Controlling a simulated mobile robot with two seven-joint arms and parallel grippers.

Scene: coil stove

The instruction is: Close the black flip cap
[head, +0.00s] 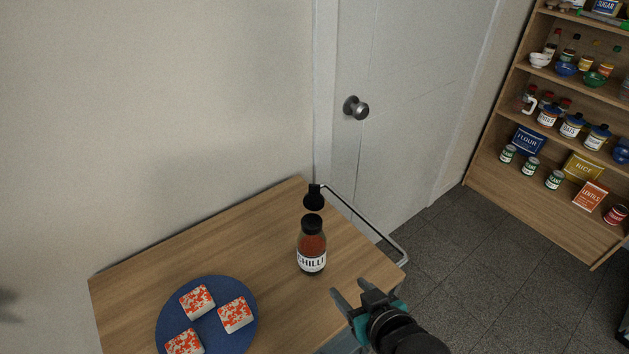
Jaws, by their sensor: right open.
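The black flip cap (314,199) stands up and open above the back of the chilli bottle (312,246). The bottle is clear, with red contents, a white CHILLI label and a black collar, and stands upright on the wooden table (275,215). My right gripper (352,296) is in front and to the right of the bottle, at the table's right edge. Its fingers are apart with nothing between them, and it does not touch the bottle. My left gripper does not show.
A blue plate (246,336) with three white blocks topped in red lies at the table's front left. A metal rail (372,229) runs along the table's right edge. A door (400,120) stands behind, and a stocked shelf (520,185) stands at the right. The table left of the bottle is clear.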

